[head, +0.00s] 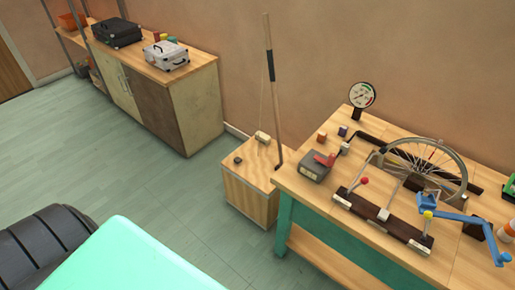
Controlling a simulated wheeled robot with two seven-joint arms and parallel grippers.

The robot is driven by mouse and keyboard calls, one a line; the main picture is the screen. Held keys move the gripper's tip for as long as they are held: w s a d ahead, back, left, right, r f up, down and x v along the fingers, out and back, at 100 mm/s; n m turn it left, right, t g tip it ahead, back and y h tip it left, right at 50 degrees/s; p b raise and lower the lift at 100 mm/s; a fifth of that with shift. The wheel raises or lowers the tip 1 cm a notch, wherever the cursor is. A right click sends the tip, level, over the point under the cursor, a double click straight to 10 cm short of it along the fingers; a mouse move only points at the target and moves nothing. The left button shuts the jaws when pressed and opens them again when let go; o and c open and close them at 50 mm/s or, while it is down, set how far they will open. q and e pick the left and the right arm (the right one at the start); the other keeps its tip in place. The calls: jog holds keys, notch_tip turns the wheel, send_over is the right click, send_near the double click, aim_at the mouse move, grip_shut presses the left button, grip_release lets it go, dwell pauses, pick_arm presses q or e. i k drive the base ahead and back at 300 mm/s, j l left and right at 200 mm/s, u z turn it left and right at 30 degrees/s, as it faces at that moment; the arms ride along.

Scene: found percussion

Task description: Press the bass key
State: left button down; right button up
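A small dark block (238,160) and a pale wooden piece (262,137) are on top of the box. I cannot tell whether the dark block is the bass key. Neither of my grippers is in view.
The workbench (297,187) holds a spoked wheel (428,160), a dark bar with coloured balls (380,222), a blue crank (455,214) and a round gauge (362,95). A cabinet (184,108) with two cases stands at the back left. Green floor between is clear.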

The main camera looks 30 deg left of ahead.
aim_at(237, 160)
jog(key=i+j, duration=0.15)
jog(key=j, duration=0.2)
jog(key=i+j+z, duration=0.1)
jog(key=j, duration=0.25)
jog(key=i+j, duration=0.2)
jog(key=j, duration=0.15)
jog(key=i+j, duration=0.15)
jog(key=j, duration=0.2)
jog(key=z, duration=0.05)
